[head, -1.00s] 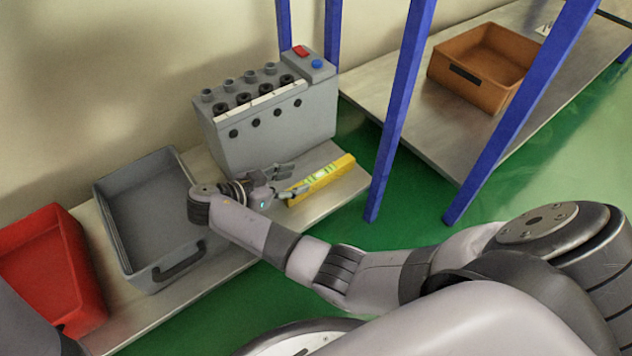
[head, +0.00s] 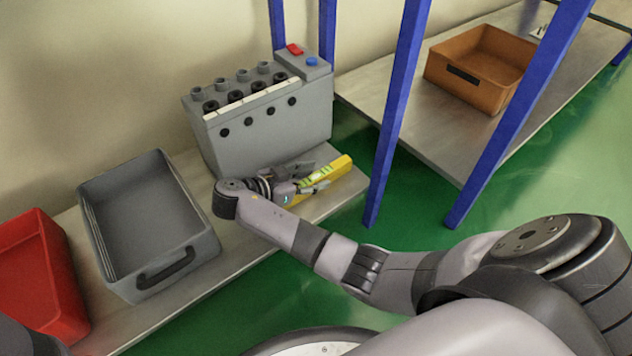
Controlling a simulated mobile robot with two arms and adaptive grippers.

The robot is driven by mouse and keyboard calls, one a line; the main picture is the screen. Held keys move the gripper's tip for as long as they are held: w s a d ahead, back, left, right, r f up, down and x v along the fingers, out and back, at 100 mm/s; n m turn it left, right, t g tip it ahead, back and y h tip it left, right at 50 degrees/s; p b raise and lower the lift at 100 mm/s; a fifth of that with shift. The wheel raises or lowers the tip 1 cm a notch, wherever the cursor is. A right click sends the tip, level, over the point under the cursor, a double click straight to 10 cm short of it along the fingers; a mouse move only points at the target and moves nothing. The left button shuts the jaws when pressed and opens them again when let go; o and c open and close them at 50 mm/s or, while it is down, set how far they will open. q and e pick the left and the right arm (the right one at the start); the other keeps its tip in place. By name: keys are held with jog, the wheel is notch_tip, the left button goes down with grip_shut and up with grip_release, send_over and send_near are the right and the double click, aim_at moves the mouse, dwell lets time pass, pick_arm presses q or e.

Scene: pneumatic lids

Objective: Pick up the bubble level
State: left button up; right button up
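The bubble level (head: 339,169) is a yellow bar with green vials, lying on the metal shelf in front of the grey pneumatic box. My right gripper (head: 318,178) is over its left part, with one finger on the far side and one on the near side. The fingers look spread apart. The left end of the level is hidden behind the gripper, and I cannot tell whether the fingers touch it. My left gripper is not in view.
The grey pneumatic box (head: 262,137) stands close behind my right gripper. A grey bin (head: 150,278) and a red bin (head: 62,290) sit to the left. A blue post (head: 392,130) rises just right of the level. A brown bin (head: 470,88) sits on the farther shelf.

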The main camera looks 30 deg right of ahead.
grip_shut()
dwell(0.3)
jog(key=shift+r, duration=0.1)
